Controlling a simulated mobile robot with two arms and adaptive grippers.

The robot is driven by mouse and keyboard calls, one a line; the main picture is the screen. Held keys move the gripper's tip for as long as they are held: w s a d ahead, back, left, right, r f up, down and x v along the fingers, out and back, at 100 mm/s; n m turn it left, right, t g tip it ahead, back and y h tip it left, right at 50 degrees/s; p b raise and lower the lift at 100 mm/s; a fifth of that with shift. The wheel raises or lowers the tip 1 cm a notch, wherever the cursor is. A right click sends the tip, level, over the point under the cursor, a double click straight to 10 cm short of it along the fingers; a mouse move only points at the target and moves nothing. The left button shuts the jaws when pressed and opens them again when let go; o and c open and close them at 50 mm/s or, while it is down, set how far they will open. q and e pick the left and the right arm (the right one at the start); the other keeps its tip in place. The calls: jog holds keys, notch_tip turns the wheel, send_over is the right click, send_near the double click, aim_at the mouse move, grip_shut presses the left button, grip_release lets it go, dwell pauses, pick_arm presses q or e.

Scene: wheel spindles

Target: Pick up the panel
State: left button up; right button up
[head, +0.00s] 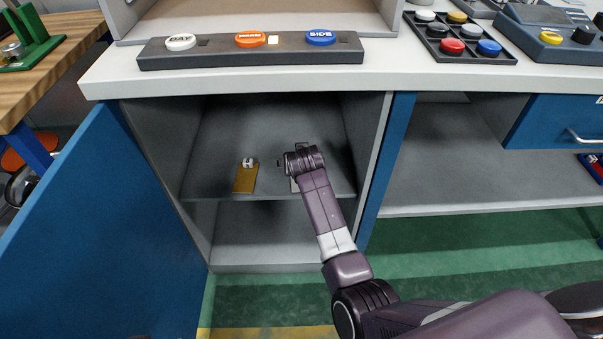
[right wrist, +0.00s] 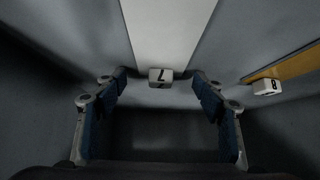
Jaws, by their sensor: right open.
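Two panels lie on the cabinet's inner shelf. The pale grey-white panel (right wrist: 167,35) has a small white block marked 7 (right wrist: 160,75) at its near end in the right wrist view. In the head view this panel (head: 294,186) is mostly hidden behind my right gripper. The yellow panel (head: 244,180) carries a white block marked 8 (right wrist: 267,86). My right gripper (head: 292,156) is open inside the cabinet. Its fingertips (right wrist: 160,78) appear on either side of the block marked 7, with gaps visible at both sides.
The cabinet's blue door (head: 100,230) stands open at the left. A partition (head: 370,140) borders the space on the right, and the white worktop (head: 230,82) overhangs it. A bar with several coloured buttons (head: 215,53) sits on top.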

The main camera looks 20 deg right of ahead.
jog(key=shift+r, duration=0.1)
jog(key=shift+c, duration=0.5)
jog(key=c, duration=1.2)
